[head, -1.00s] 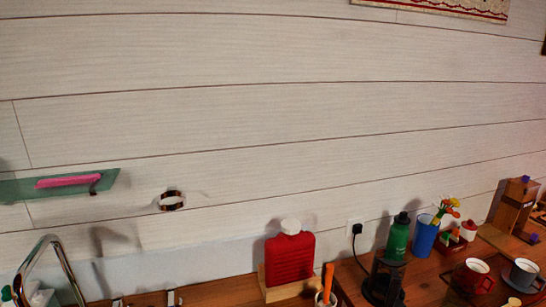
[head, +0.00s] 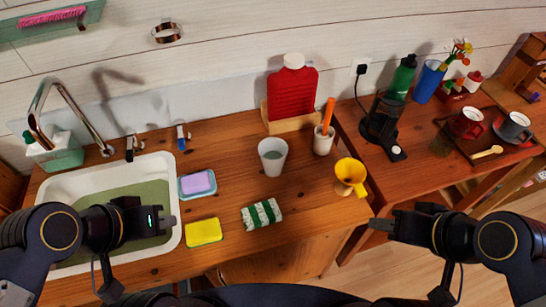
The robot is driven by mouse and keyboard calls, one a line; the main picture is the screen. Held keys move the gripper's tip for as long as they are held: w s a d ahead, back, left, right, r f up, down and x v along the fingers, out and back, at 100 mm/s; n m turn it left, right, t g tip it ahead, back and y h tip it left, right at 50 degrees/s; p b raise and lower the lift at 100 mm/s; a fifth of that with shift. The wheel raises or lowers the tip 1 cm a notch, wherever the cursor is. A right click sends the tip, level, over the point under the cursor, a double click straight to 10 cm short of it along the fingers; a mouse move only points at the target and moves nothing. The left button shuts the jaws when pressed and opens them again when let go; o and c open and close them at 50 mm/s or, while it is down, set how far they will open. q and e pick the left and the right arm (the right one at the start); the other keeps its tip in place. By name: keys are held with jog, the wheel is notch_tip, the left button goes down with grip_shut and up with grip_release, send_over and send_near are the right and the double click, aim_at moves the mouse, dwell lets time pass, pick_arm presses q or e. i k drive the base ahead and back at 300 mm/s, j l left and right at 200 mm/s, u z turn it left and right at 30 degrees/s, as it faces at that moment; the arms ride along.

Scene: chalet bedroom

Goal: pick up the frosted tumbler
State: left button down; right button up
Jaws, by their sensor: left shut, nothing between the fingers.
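The frosted tumbler (head: 272,157), a pale translucent cup, stands upright on the wooden counter in front of the red hot-water bottle. Nothing covers it. My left gripper (head: 172,221) is shut and empty, over the right part of the sink, to the left of the tumbler and nearer to me. My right gripper (head: 374,225) is by the counter's right front edge, to the right of the tumbler and nearer to me. It holds nothing that I can see, and its jaw gap is too small to judge.
The red hot-water bottle (head: 292,95) stands behind. The sink (head: 176,172) lies left.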

aim_at(272, 151)
jog(key=j+u, duration=0.1)
jog(key=u, duration=0.3)
jog(key=k+j+u, duration=0.1)
jog(key=u, duration=0.3)
jog(key=j+u, duration=0.1)
jog(key=u, duration=0.3)
jog(key=j+u, duration=0.1)
jog(key=u, duration=0.3)
jog(key=z, duration=1.75)
jog(key=l+u, duration=0.1)
jog(key=u, duration=0.3)
jog(key=k+u, duration=0.1)
jog(key=u, duration=0.3)
jog(key=k+l+u, duration=0.1)
jog(key=u, duration=0.25)
